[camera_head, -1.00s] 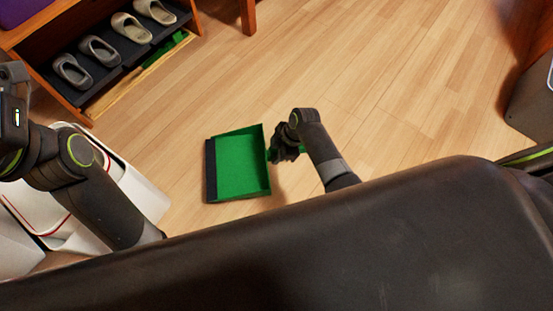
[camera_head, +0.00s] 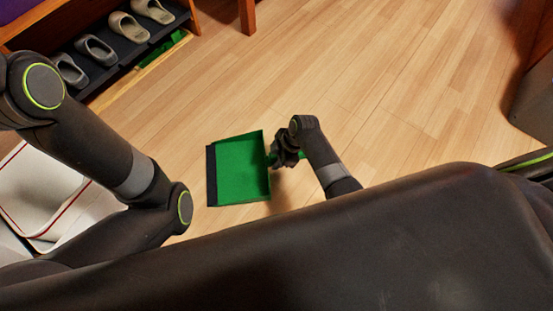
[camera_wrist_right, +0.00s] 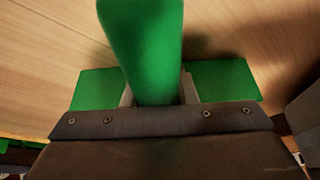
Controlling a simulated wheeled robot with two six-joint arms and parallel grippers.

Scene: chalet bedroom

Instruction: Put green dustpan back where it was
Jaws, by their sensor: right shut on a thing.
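The green dustpan (camera_head: 240,167) shows in the middle of the head view, with its dark lip at the left and its handle to the right. My right gripper (camera_head: 276,158) is shut on the handle. In the right wrist view the green handle (camera_wrist_right: 145,50) passes between the fingers, and parts of the pan (camera_wrist_right: 228,79) show on both sides. A shadow lies on the floor beside the pan; I cannot tell how high it is held. My left arm crosses the left side of the head view, but its gripper is out of view.
A low wooden shoe shelf (camera_head: 181,14) at the upper left holds several grey slippers (camera_head: 97,48) on a dark rack. A green thing (camera_head: 158,52) lies under the rack. A white container with a red line (camera_head: 42,190) stands at the left. The middle floor is clear.

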